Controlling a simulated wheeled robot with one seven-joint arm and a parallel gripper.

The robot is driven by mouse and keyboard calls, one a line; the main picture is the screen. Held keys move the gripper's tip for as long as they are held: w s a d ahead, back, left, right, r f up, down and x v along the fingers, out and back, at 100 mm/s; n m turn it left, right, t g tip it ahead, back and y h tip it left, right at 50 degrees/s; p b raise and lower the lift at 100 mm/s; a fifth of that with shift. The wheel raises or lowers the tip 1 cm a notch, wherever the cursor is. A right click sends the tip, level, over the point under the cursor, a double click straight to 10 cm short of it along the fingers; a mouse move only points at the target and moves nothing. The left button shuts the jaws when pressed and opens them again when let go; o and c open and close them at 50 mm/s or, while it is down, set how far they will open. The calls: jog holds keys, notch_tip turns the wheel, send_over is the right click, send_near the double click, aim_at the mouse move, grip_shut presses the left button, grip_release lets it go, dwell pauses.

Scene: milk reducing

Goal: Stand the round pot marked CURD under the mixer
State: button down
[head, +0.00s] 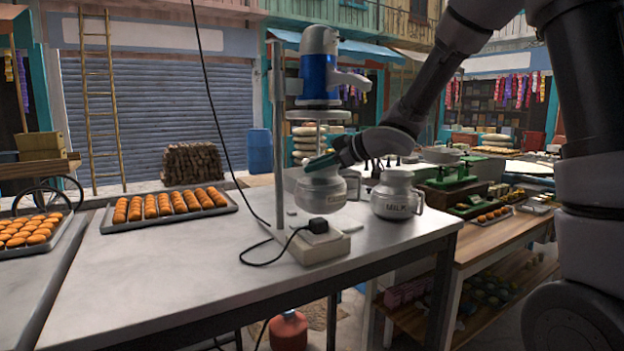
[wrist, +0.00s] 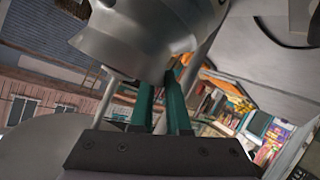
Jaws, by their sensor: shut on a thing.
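The round metal pot marked CURD (head: 321,191) is in the head view, under the blue mixer (head: 319,72) on its stand. The pot is close to the table top; I cannot tell whether its bottom touches it. My gripper (head: 322,163) reaches in from the right and is shut on the pot near its top. In the wrist view the green fingers of my gripper (wrist: 172,98) are close together against a metal vessel, likely the pot (wrist: 140,38). The fingers hide part of the pot's rim and the mixer's lower end.
A pot marked MILK (head: 394,196) stands just to the right. The mixer's white base (head: 318,246) with a black plug and cable sits in front. A tray of orange pieces (head: 175,205) lies at left. The front of the table (head: 190,275) is clear.

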aim_at(313, 178)
jog(key=shift+w+a+r, duration=0.1)
jog(key=shift+w+a, duration=0.05)
jog(key=shift+a, duration=0.2)
jog(key=shift+w+a+f, duration=0.1)
jog(key=shift+a+f, duration=0.05)
jog(key=shift+f, duration=1.65)
jog(key=c, duration=0.9)
grip_release()
jog(key=shift+f, duration=0.15)
